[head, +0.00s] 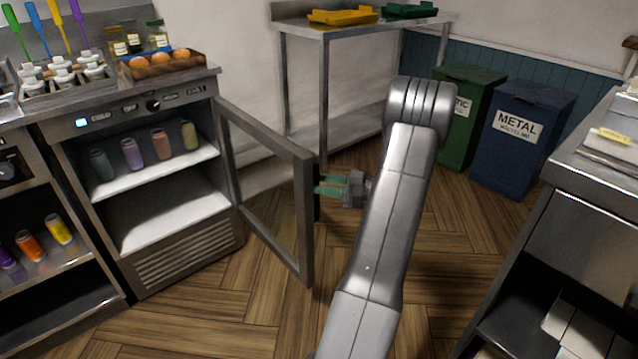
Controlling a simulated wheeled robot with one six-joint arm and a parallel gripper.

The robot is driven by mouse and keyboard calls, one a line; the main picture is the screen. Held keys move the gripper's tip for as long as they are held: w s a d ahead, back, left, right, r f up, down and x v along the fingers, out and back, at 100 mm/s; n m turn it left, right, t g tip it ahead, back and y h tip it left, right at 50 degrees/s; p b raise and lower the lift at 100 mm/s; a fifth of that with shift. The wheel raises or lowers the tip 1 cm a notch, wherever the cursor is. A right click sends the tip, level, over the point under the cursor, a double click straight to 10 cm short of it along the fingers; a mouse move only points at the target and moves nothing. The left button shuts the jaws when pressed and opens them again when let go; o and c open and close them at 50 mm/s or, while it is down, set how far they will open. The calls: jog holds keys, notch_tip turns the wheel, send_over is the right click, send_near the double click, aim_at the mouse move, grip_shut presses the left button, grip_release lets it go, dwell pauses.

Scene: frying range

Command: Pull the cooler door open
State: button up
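The cooler (190,257) stands at the left with its glass door (306,230) swung wide open, hinged on its right side. Several coloured cans show on the white upper shelf (165,169) inside. My gripper (322,186) is at the free edge of the door, about mid-height, with its green fingers pointing left at a dark handle (316,195). The fingers look parted one above the other. The handle is partly hidden, and I cannot tell whether the fingers touch it or close on it.
A steel table (345,30) with yellow and green trays stands at the back. A green bin (465,110) and a blue metal-recycling bin (518,135) stand behind my arm. A steel counter (590,235) is at the right. The wooden floor (240,320) before the cooler is clear.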

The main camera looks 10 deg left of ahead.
jog(key=s+d+p, duration=0.1)
jog(key=d, duration=1)
jog(key=shift+s+d+p, duration=0.25)
jog(key=shift+s+p, duration=0.1)
jog(key=shift+p, duration=0.05)
jog(key=shift+a, duration=0.1)
jog(key=w+a+b, duration=0.1)
jog(key=a, duration=0.6)
jog(key=shift+f, duration=0.1)
